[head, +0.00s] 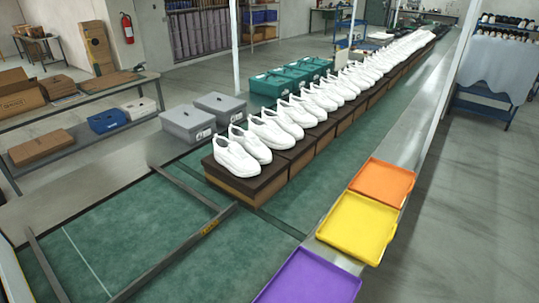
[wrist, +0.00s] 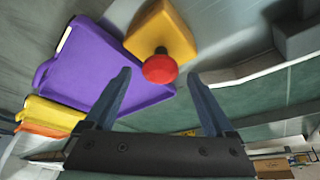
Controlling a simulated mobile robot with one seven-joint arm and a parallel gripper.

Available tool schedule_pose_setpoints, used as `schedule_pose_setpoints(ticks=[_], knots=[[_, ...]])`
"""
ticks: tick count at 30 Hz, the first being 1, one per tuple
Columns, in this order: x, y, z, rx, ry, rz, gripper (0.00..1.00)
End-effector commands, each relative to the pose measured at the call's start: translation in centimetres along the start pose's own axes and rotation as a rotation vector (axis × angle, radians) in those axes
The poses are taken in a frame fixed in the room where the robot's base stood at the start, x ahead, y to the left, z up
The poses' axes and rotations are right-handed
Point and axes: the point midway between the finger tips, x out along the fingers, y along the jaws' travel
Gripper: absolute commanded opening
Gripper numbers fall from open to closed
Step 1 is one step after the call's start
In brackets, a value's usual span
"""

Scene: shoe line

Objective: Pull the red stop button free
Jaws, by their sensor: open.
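The red stop button (wrist: 160,67) shows in the wrist view, a round mushroom head on a short dark stem. It stands out from a yellow box (wrist: 161,34). My gripper (wrist: 160,80) is open, with its two dark blue fingers apart and the button head between and a little beyond their tips in the picture. Nothing is held, and I cannot tell whether a finger touches the button. The button, its box and my gripper are not visible in the head view.
A purple tray (head: 309,277), a yellow tray (head: 358,228) and an orange tray (head: 382,183) line the conveyor's right edge. White shoes (head: 235,153) stand on dark boxes along the green belt (head: 150,235). In the wrist view, the purple tray (wrist: 85,70) lies close left of the yellow box.

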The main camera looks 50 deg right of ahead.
Motion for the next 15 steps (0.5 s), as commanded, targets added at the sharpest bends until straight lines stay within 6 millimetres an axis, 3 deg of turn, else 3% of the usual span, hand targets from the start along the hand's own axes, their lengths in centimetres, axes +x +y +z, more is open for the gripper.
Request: schedule_pose_setpoints(ticks=[5, 15], knots=[[-0.9, 0.0, 0.0, 0.0, 0.0, 0.0, 0.89], [-5.7, 0.0, 0.0, -0.001, 0.002, 0.0, 0.89]])
